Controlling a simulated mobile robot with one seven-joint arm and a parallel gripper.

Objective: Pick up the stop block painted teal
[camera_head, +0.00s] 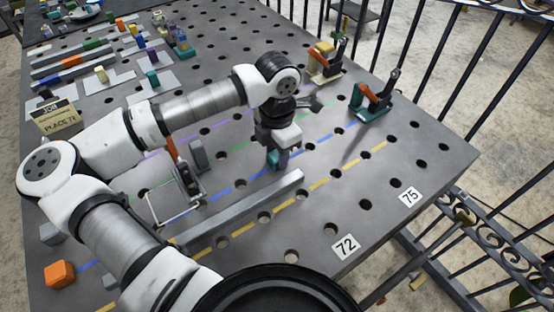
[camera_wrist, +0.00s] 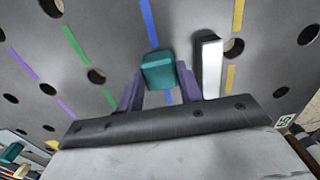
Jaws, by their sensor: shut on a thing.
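The teal stop block (camera_wrist: 158,72) sits between the two purple fingers of my gripper (camera_wrist: 165,88) in the wrist view. In the head view, part of the teal block (camera_head: 271,158) shows below my gripper (camera_head: 278,157), near the blue dashed line. My gripper is shut on the block. The rest of the block is hidden by the fingers, and I cannot tell whether it touches the table (camera_head: 340,205).
A long grey bar (camera_head: 240,210) lies close in front of my gripper. A teal-based clamp (camera_head: 372,103) and a yellow-based clamp (camera_head: 325,64) stand behind right. An orange block (camera_head: 60,274) is at front left. A card (camera_head: 58,118) stands at left. The right table area is clear.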

